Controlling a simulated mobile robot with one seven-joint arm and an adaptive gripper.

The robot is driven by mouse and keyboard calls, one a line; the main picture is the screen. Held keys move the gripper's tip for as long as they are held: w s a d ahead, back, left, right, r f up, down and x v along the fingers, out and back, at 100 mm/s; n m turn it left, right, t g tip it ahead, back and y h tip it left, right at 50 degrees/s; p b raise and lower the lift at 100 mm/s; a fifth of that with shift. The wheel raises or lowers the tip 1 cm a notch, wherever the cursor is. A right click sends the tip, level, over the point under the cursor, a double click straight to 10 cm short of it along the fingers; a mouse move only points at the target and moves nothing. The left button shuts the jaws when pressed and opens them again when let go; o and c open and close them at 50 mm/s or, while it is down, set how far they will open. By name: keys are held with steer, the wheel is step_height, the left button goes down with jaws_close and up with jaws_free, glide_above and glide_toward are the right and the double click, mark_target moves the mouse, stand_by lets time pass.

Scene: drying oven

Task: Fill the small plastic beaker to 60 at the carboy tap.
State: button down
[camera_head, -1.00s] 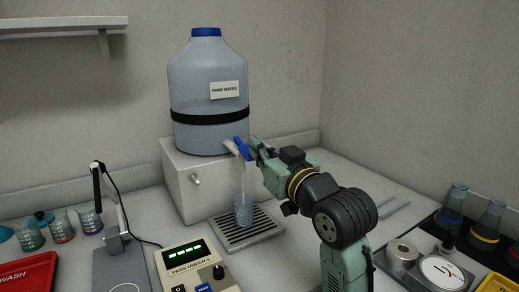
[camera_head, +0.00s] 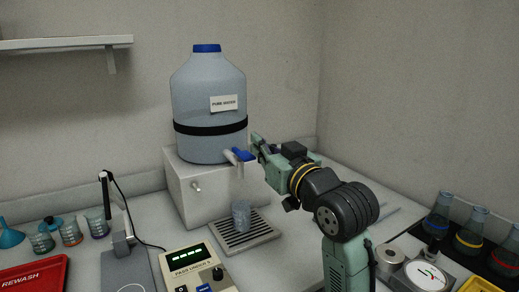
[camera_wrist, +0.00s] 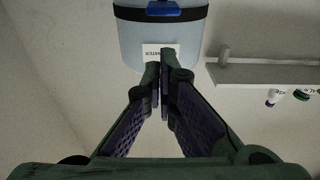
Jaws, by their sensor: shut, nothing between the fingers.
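The carboy (camera_head: 207,95), labelled PURE WATER, stands on a white block. Its tap (camera_head: 238,155) has a blue lever, now lying nearly level, and no stream shows below the spout. The small plastic beaker (camera_head: 241,215) stands upright on the drip tray (camera_head: 264,231), under the tap. It looks bluish; its level and marks are too small to read. My gripper (camera_head: 258,141) is shut and empty just right of the tap lever; I cannot tell if it touches. The wrist view shows the closed fingers (camera_wrist: 160,82) in front of the carboy (camera_wrist: 133,38).
A balance-like box with a green display (camera_head: 190,265) stands in front of the tray. A stand (camera_head: 112,215) and small beakers (camera_head: 70,233) are at left, by a red REWASH tray (camera_head: 35,278). Flasks (camera_head: 470,235) stand at right. A shelf (camera_head: 65,42) hangs upper left.

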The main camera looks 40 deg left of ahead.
steer(key=b+v, duration=0.2)
steer(key=v, duration=0.6)
steer(key=shift+d, duration=0.3)
steer(key=shift+f, duration=0.15)
